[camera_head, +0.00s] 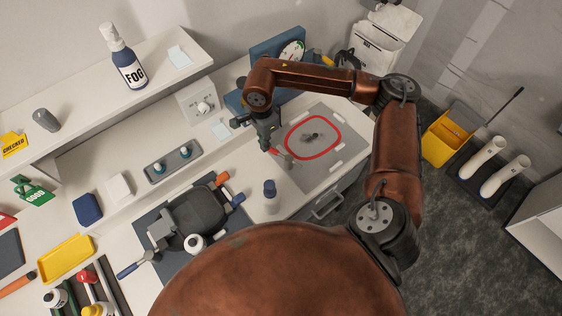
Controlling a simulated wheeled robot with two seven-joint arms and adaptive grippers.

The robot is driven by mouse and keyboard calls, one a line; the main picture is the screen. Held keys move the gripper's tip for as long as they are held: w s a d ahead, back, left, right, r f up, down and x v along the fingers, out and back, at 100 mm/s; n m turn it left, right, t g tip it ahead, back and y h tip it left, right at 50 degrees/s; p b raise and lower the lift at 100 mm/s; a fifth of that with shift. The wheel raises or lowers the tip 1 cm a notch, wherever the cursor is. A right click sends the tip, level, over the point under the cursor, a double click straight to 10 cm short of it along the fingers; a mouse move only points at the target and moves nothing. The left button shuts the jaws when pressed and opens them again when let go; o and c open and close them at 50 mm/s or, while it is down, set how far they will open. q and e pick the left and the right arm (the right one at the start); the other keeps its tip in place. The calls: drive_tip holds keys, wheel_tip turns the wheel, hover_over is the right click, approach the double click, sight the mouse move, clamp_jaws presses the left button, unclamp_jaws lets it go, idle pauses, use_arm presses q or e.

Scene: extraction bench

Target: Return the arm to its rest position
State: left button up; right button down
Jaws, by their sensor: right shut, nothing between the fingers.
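My right arm reaches up from the lower right and bends left over the bench. My right gripper (283,156) points down at the left side of the grey panel with a red ring (327,154). Its fingers are closed and hold nothing. Whether the tips touch the surface cannot be told. A small dark object (311,137) lies inside the red ring. My left gripper is not in view.
A dark blue bottle (270,194) stands just below the gripper. A blue device with a dial (291,50) stands behind the arm. A yellow bucket (445,140) is on the floor at right.

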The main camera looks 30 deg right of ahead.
drive_tip(key=shift+s+r+p, duration=0.15)
drive_tip(key=shift+r+p, duration=0.15)
drive_tip(key=shift+r, duration=0.5)
